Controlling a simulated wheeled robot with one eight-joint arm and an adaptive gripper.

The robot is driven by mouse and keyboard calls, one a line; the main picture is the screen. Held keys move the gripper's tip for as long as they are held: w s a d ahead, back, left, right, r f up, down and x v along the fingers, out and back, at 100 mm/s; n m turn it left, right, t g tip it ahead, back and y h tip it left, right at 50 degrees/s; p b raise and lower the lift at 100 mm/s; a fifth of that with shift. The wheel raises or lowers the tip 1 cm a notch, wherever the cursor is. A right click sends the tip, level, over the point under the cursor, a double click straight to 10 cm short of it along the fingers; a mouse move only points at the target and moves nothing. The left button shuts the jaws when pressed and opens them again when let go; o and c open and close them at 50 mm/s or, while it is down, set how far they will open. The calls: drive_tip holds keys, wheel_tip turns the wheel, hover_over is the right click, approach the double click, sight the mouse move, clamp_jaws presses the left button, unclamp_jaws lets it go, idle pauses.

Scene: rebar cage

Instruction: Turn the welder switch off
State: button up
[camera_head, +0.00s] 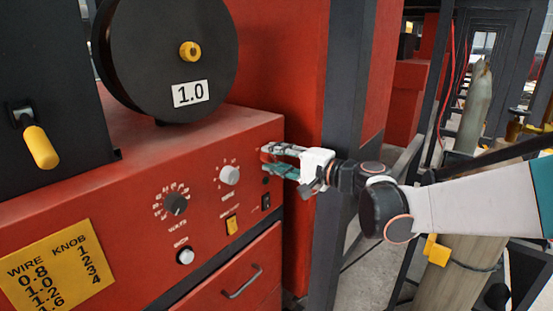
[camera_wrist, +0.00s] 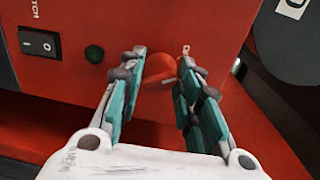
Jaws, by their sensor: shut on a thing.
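The red welder (camera_head: 125,235) has a front panel with knobs and switches. A black rocker switch (camera_head: 265,201) sits low at the panel's right edge. In the wrist view the rocker (camera_wrist: 39,44), with I and O marks, is left of my fingers and apart from them; which side is pressed is unclear. A dark round button (camera_wrist: 94,54) lies between the rocker and my fingers. My gripper (camera_head: 270,162) is at the panel's upper right. In the wrist view my gripper (camera_wrist: 164,68) is shut on a red knob (camera_wrist: 164,74), partly hidden by the fingers.
A white knob (camera_head: 230,174), a black dial (camera_head: 175,204) and a yellow switch (camera_head: 232,225) sit left of my gripper. A wire reel (camera_head: 150,75) stands on top. A dark post (camera_head: 343,130) stands close behind my gripper. A drawer handle (camera_head: 242,283) juts out below.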

drive_tip(key=shift+n, duration=1.1)
drive_tip(key=o, duration=1)
drive_tip(key=shift+o, duration=0.2)
drive_tip(key=v, duration=1.2)
drive_tip(key=shift+s+a+f, duration=0.1)
drive_tip(key=shift+s+f, duration=0.05)
